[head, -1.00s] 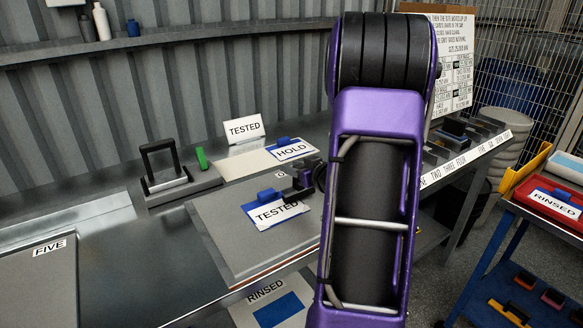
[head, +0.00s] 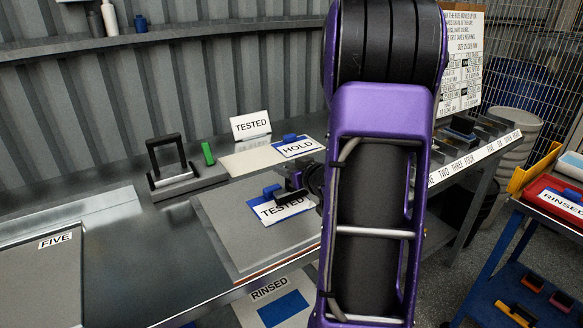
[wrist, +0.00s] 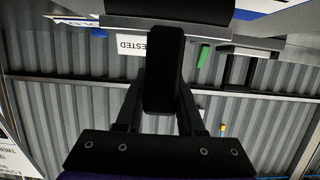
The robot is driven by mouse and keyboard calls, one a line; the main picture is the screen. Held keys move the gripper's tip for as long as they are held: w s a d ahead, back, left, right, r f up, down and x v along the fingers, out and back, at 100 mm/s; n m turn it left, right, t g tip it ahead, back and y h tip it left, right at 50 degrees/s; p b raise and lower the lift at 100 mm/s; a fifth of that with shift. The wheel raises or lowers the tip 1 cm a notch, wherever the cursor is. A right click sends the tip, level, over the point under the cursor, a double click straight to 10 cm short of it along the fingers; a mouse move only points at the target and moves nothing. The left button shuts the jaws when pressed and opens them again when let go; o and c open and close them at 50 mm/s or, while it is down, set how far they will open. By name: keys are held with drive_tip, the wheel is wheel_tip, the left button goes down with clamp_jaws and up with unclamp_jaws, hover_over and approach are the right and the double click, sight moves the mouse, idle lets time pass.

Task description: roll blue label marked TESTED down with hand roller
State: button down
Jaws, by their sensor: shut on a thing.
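The blue label marked TESTED (head: 270,213) lies on a grey panel (head: 225,240) on the bench, with a small blue tab (head: 271,190) at its upper edge. My gripper (head: 301,188) is low over the label's right part, partly hidden behind my arm. It is shut on the dark hand roller (head: 290,199), whose black end reaches over the label and covers its upper right. I cannot tell whether the roller touches the label. In the wrist view the black handle (wrist: 164,75) stands between my fingers, with a wide black part (wrist: 165,8) at the top.
A white TESTED sign (head: 250,125) and a HOLD label (head: 298,147) are behind the panel. A black hoop on a stand (head: 165,155) and a green piece (head: 208,154) are at left. A RINSED sheet (head: 275,300) is in front. A blue cart (head: 480,285) is at right.

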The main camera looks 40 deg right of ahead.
drive_tip(key=shift+w+a+b, duration=0.15)
drive_tip(key=shift+a+b, duration=0.6)
drive_tip(key=shift+a, duration=2)
drive_tip(key=shift+w+a+b, duration=0.1)
drive_tip(key=shift+a+b, duration=0.6)
drive_tip(key=shift+a, duration=2)
drive_tip(key=shift+d, duration=0.1)
drive_tip(key=shift+s+d+p, duration=0.2)
drive_tip(key=shift+d+p, duration=1)
drive_tip(key=shift+d, duration=2.55)
drive_tip(key=shift+s+d+p, duration=0.2)
drive_tip(key=shift+d+p, duration=0.95)
drive_tip(key=shift+d, duration=2.55)
drive_tip(key=shift+w+a+b, duration=0.2)
drive_tip(key=shift+a+b, duration=1)
drive_tip(key=shift+a, duration=2.6)
drive_tip(key=shift+w+a+b, duration=0.2)
drive_tip(key=shift+a+b, duration=0.95)
drive_tip(key=shift+a, duration=2.6)
